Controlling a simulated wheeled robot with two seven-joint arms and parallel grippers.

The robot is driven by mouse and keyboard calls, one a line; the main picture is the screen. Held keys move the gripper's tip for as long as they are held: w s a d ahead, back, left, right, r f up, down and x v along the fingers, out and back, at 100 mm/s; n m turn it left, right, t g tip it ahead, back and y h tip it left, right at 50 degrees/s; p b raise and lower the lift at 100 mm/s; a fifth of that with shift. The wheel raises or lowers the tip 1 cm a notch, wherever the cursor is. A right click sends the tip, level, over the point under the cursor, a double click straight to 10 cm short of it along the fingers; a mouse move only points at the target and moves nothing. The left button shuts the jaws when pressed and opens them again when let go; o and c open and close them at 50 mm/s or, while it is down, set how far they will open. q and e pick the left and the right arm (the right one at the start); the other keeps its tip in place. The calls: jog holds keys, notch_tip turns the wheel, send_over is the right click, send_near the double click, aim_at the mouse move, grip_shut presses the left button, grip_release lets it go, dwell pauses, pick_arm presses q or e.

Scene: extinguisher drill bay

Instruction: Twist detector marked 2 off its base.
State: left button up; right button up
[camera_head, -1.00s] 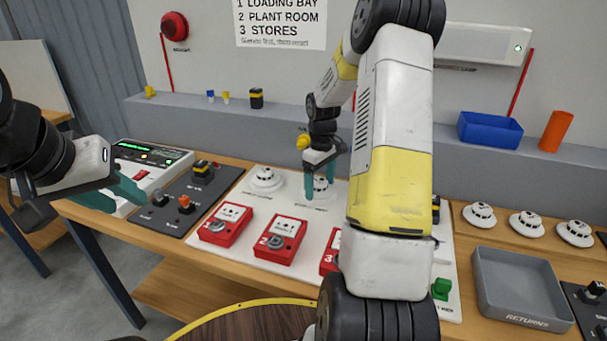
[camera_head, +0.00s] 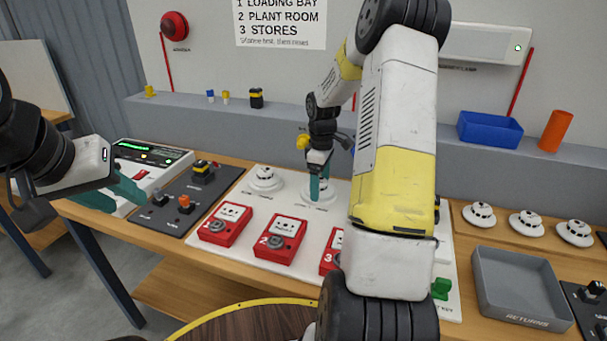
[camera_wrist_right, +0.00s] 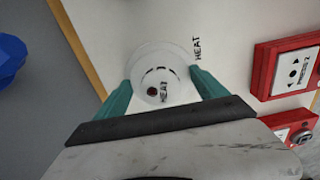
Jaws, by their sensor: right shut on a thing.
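The detector (camera_head: 329,187) is a white round dome on its base on the white board, above the red call points.
Red call points marked 1 (camera_head: 225,224), 2 (camera_head: 280,240) and 3 (camera_head: 331,252) stand in front of the detectors. A grey RETURNS tray (camera_head: 488,307) is at the right, with three white detectors (camera_head: 528,223) behind it. My right arm hides part of the board.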

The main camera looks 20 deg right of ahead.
jog(key=shift+n, duration=1)
jog(key=shift+n, duration=1)
jog(key=shift+w+r, duration=0.1)
jog(key=shift+r, duration=0.05)
jog(key=shift+r, duration=2.8)
jog(key=shift+r, duration=0.1)
